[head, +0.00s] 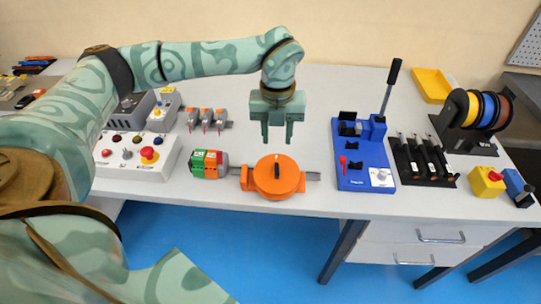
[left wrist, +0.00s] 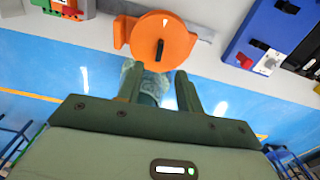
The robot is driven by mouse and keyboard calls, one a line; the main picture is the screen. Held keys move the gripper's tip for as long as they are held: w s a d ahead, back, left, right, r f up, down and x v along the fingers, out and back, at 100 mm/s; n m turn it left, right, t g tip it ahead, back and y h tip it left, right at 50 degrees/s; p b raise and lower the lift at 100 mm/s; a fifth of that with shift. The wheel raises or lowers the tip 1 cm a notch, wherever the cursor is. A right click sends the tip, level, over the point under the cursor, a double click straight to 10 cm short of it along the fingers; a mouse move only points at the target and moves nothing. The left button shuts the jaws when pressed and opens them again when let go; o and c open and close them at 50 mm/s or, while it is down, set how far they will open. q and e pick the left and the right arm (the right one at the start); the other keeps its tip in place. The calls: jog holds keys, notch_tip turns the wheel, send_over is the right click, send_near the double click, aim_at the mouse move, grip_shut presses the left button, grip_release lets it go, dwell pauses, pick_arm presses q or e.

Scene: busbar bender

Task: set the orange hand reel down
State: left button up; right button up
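The orange hand reel (head: 268,181) lies flat on the white table near its front edge, with a dark handle on its round top. It also shows in the left wrist view (left wrist: 175,45), beyond my fingertips. A grey bar sticks out at its sides. My left gripper (head: 277,140) points down above the table, just behind the reel in the head view. Its two fingers are apart with nothing between them, also in the left wrist view (left wrist: 156,74). It does not touch the reel. My right gripper is in neither view.
A green, white and orange block (head: 209,164) stands close left of the reel. A blue lever press (head: 363,155) stands to the right, then a black tool rack (head: 423,160). A control box (head: 138,155) is at the left. The table behind the reel looks clear.

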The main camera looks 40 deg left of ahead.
pick_arm(q)
send_over(277, 165)
notch_tip(277, 165, down, 5)
jog(key=shift+r+b, duration=0.1)
jog(key=shift+b, duration=0.35)
notch_tip(277, 165, down, 5)
jog(key=shift+f+b, duration=0.1)
jog(key=shift+b, duration=0.85)
jog(key=shift+s, duration=0.1)
grip_shut()
jog(key=shift+r, duration=0.2)
